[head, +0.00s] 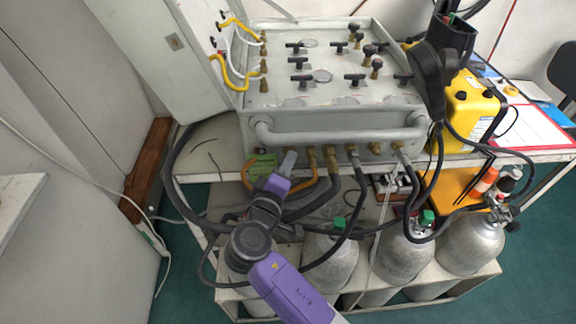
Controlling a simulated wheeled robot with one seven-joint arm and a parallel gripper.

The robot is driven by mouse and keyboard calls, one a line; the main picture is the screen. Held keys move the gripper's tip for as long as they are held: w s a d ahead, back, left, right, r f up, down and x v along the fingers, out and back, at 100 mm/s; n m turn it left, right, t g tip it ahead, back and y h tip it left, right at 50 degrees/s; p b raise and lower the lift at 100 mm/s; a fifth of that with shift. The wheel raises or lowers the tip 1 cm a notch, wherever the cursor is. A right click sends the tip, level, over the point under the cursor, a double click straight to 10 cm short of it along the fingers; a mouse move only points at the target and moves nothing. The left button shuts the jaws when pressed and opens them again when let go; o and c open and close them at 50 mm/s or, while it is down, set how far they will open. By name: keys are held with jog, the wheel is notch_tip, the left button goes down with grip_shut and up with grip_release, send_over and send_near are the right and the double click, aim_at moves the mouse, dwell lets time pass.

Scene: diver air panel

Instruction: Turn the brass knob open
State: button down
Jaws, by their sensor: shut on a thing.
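The grey air panel (330,117) stands on the cart's top shelf, with a row of brass fittings along its front face below the grey front rail. My gripper (289,158) reaches up from below to the left end of this row. It is shut on the brass knob (290,150), which is mostly hidden by the fingers. The gap between the fingers and how far the knob is turned cannot be made out. Another brass fitting (312,158) is close to the right of the gripper, with an orange hose on it.
Black hoses (345,222) hang from the fittings close to my arm. Grey cylinders (404,256) stand below. A yellow case (466,112) is to the right. A green-and-yellow item (262,167) is just left of the gripper.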

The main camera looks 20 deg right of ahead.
jog(key=shift+f+n, duration=0.1)
jog(key=shift+n, duration=0.4)
jog(key=shift+h, duration=0.3)
jog(key=c, duration=1.5)
grip_release()
jog(key=shift+a, duration=0.1)
jog(key=shift+b+v, duration=0.7)
jog(key=shift+v, duration=3.15)
